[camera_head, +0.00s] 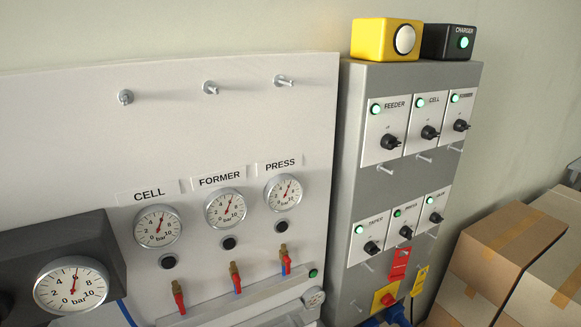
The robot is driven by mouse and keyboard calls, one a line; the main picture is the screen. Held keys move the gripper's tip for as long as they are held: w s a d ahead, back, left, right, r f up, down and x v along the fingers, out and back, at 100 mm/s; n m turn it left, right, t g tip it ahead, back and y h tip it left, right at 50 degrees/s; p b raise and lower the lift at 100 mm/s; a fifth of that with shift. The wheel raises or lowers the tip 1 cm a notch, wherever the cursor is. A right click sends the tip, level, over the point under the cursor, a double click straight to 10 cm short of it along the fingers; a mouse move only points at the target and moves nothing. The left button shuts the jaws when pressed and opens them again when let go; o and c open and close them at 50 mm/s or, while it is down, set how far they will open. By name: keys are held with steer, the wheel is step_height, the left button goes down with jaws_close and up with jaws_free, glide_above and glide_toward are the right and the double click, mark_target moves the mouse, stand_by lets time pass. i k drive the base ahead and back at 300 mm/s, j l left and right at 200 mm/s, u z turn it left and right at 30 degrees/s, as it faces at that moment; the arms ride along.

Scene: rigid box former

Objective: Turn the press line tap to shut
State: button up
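The press line tap (286,262) is below the PRESS gauge (283,192) on the white panel, the rightmost of three taps. It has a brass body and a red lever that hangs downward, roughly along its line. Some blue shows beside the lever. The PRESS gauge needle points up and slightly right. The FORMER tap (236,278) and CELL tap (179,297) look alike, with red levers also pointing down. My gripper is not in view.
A grey switch cabinet (345,230) with black knobs and green lamps stands right of the panel, with short pegs sticking out. A dark box with a large gauge (72,285) blocks the lower left. Cardboard boxes (505,245) are stacked at right. A ledge (230,306) runs below the taps.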

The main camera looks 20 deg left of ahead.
mark_target(286, 259)
steer(key=k+l+u, duration=0.2)
steer(key=k, duration=0.25)
steer(key=k+u, duration=0.15)
steer(key=k, duration=0.25)
